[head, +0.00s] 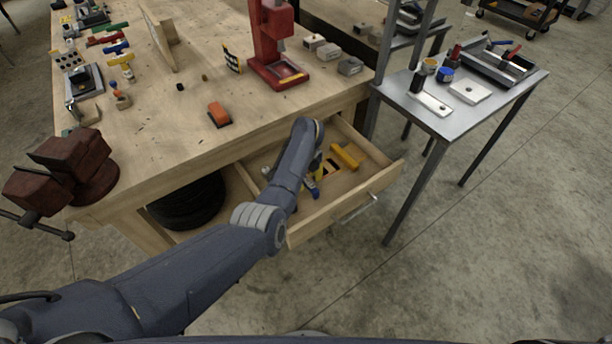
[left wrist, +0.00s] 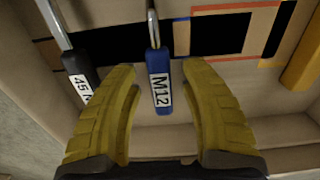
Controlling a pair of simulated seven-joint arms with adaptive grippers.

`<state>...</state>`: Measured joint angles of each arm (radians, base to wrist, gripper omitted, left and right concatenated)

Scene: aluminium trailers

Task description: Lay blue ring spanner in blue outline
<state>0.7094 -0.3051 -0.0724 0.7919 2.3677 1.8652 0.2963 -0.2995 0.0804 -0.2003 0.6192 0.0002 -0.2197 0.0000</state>
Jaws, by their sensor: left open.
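The blue-handled tool, with a white M12 label (left wrist: 160,82), lies in the open drawer, its metal shaft running up out of the left wrist view. Its blue handle also shows in the head view (head: 313,190). My left gripper (left wrist: 162,92) is open, its yellow fingers on either side of the blue handle with gaps on both sides. In the head view its forearm partly hides it. A strip of blue outline (left wrist: 182,38) borders a black area beside the shaft; most of that outline is hidden or out of frame. My right gripper is not in view.
A black-handled tool (left wrist: 80,88) lies left of the blue one. An orange-edged black silhouette (left wrist: 236,33) and a yellow block (head: 345,156) are to the right. The drawer's front wall (head: 345,205) is close. A red vise (head: 70,165) stands on the bench corner.

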